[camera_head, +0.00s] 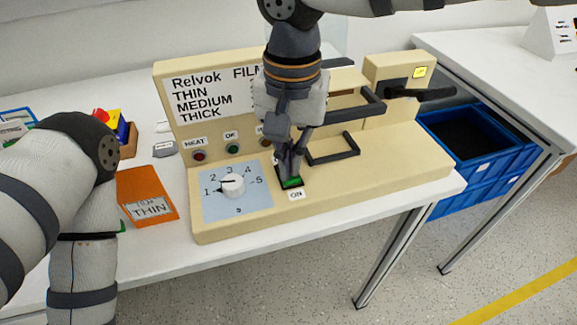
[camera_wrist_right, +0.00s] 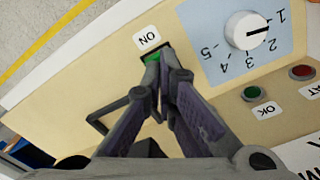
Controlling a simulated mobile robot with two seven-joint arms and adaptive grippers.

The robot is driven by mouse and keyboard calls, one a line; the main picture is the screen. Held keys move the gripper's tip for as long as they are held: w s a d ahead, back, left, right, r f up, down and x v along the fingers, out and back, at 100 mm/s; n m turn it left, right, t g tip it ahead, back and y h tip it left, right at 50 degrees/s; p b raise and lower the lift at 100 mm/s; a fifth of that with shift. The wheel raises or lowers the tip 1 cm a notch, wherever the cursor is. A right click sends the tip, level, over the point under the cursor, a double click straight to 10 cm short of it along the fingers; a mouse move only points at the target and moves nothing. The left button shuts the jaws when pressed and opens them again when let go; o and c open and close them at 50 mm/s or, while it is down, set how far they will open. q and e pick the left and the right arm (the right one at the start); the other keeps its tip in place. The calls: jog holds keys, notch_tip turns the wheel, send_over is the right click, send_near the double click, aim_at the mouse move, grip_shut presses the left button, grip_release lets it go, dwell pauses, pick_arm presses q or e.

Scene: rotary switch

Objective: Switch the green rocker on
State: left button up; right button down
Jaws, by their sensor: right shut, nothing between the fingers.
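The green rocker (camera_head: 291,183) sits in a dark frame on the sloped front of the beige machine (camera_head: 400,176), just behind a white ON label (camera_head: 296,195). My right gripper (camera_head: 288,170) points down at it with shut, empty fingers. In the right wrist view the shut fingertips (camera_wrist_right: 166,56) are at the rocker (camera_wrist_right: 153,58) and cover part of it. I cannot tell whether they touch it or which way the rocker is tilted. My left arm shows at the left of the head view, but its gripper is not visible.
A white rotary knob (camera_head: 232,185) on a blue numbered dial is left of the rocker. Red and green lamps (camera_head: 232,149) and black handles (camera_head: 335,150) are close behind. An orange THIN packet (camera_head: 146,196) lies left of the machine. Blue crates (camera_head: 480,150) stand at the right.

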jog(key=shift+f, duration=0.8)
notch_tip(320, 180, up, 5)
jog(key=shift+r+p, duration=0.2)
jog(key=shift+p, duration=0.95)
jog(key=shift+r, duration=0.9)
pick_arm(q)
jog(key=shift+t, duration=0.8)
jog(key=w+r, duration=0.3)
jog(key=shift+w+r, duration=0.25)
jog(key=shift+w, duration=0.05)
pick_arm(e)
jog(key=shift+f, duration=0.1)
